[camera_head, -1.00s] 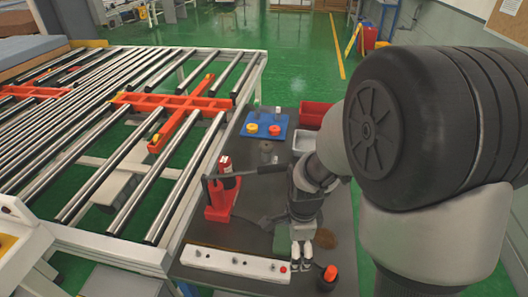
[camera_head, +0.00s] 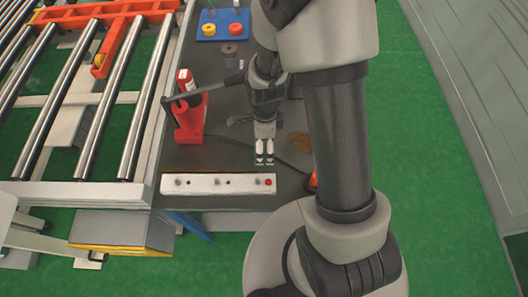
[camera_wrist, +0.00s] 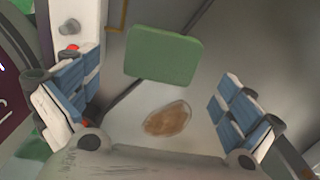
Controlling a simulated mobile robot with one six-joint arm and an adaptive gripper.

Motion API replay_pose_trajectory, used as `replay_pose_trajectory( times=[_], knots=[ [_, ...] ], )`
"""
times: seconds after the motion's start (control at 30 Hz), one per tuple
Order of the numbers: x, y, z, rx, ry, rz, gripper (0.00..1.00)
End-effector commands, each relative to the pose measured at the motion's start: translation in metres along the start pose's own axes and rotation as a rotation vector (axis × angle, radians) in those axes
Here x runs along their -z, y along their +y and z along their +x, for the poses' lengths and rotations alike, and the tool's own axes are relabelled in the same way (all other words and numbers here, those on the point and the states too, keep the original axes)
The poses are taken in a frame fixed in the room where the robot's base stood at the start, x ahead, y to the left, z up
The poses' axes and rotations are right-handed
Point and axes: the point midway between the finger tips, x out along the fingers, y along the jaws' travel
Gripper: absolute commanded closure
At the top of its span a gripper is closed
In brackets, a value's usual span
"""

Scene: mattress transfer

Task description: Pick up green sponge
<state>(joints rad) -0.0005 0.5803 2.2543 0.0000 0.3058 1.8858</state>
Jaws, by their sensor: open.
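The green sponge (camera_wrist: 164,54) is a rounded block lying on the grey table, in the upper middle of the wrist view. My gripper (camera_wrist: 158,92) is open and empty, with one padded finger at each side of that view. The sponge lies beyond the gap between the fingertips, nearer the top of the picture. In the head view my gripper (camera_head: 264,158) hangs over the table, just behind the red-button end of a white strip (camera_head: 218,184). I cannot make out the sponge there; my arm and gripper probably cover it.
A brown patch (camera_wrist: 168,118) lies near the sponge; it also shows in the head view (camera_head: 298,145). A red stand (camera_head: 190,122) with a long lever is left of my gripper. A blue tray (camera_head: 222,25) is farther back. A roller conveyor (camera_head: 90,110) is at left.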

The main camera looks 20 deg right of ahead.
Motion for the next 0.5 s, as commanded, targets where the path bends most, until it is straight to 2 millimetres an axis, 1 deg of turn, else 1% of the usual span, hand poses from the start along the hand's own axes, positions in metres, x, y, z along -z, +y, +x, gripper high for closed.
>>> replay_pose_trajectory(
  times=[0.2, 0.3, 0.5],
  knots=[
    [-0.002, -0.001, 0.035, -0.003, 0.001, 0.000, 0.00],
    [-0.002, -0.001, 0.046, -0.002, 0.001, 0.000, 0.00],
    [-0.002, -0.002, 0.047, 0.000, 0.000, 0.000, 0.00]
  ],
)
